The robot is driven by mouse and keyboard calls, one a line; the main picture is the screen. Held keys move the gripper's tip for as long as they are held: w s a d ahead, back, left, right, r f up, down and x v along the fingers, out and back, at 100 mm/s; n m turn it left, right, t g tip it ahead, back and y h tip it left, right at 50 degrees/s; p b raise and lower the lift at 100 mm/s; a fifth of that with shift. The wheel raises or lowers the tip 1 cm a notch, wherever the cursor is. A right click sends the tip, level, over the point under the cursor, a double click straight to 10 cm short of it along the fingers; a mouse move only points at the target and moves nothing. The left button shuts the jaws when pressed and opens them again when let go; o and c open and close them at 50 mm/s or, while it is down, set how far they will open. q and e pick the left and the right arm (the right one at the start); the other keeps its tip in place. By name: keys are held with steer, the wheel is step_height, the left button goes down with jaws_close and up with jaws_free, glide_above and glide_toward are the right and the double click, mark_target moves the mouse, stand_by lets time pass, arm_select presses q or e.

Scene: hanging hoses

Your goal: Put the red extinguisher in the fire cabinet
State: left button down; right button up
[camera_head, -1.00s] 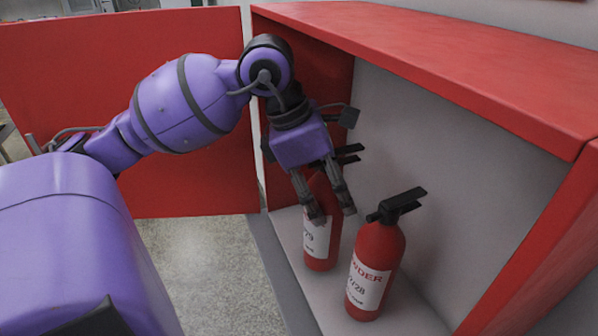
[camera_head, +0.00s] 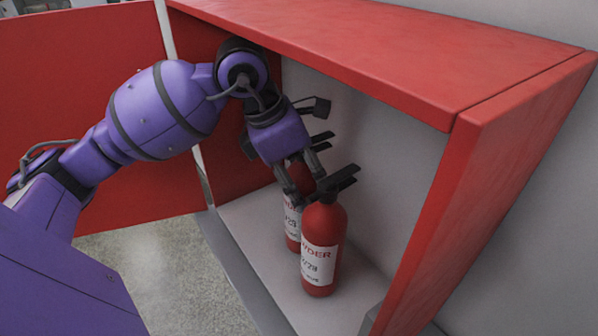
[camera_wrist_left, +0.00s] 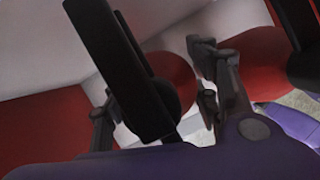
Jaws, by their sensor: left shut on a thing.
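The fire cabinet (camera_head: 400,50) is a red box with pale inner walls, and it stands open. Two red extinguishers with black handles and white labels are inside. My left gripper (camera_head: 307,190) reaches in from the left and is shut on the rear extinguisher (camera_head: 292,226), around its upper body. That one looks upright, with its base at the cabinet floor; the front one partly hides it. The front extinguisher (camera_head: 322,250) stands upright, close beside it. In the left wrist view, the held extinguisher (camera_wrist_left: 176,80) is between the fingers, partly behind its black handle. My right gripper is out of view.
The red cabinet door (camera_head: 90,100) is swung open on the left, behind my arm. The cabinet's red side panel (camera_head: 480,180) bounds the right. The cabinet floor (camera_head: 255,222) is bare on the left and to the right of the front extinguisher.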

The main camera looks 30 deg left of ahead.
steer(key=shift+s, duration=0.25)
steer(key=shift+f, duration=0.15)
